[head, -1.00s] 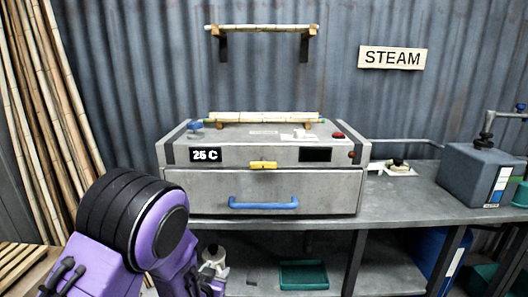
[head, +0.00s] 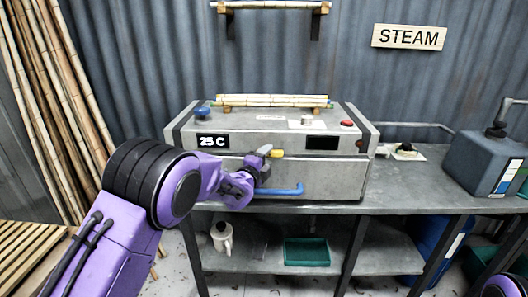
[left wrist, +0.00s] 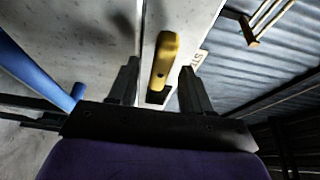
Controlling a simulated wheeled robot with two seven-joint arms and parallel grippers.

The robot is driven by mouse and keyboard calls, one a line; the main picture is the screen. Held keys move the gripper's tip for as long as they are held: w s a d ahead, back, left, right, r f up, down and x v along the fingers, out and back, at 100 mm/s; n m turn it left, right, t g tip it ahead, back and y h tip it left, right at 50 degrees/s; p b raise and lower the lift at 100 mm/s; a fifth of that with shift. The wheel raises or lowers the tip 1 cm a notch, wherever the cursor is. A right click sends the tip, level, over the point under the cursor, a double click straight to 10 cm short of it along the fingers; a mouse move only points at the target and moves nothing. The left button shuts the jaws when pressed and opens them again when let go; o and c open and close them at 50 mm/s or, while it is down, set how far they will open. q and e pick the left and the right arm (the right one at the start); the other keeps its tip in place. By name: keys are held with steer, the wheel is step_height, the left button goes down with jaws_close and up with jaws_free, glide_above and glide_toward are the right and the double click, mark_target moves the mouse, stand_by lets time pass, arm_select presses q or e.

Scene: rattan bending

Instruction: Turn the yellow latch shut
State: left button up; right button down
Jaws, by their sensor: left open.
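The yellow latch (head: 278,153) sits at the seam between the top and the front door of the grey steam box (head: 310,177). Its left part is hidden behind my left gripper (head: 261,166) in the head view. In the left wrist view the latch (left wrist: 164,58) shows between and beyond the two dark fingers of my left gripper (left wrist: 158,76), which are apart. I cannot tell whether a finger touches it. The blue door handle (head: 283,190) is just below the gripper. My right gripper is not in view.
Bamboo poles lie on a rack (head: 268,101) on top of the box, near a blue knob (head: 203,112) and a red button (head: 347,123). A grey-blue tank (head: 480,162) stands right on the bench. A green tray (head: 307,251) is on the lower shelf.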

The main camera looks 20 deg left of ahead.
arm_select(q)
steer(key=shift+w, duration=0.35)
steer(key=shift+d, duration=0.1)
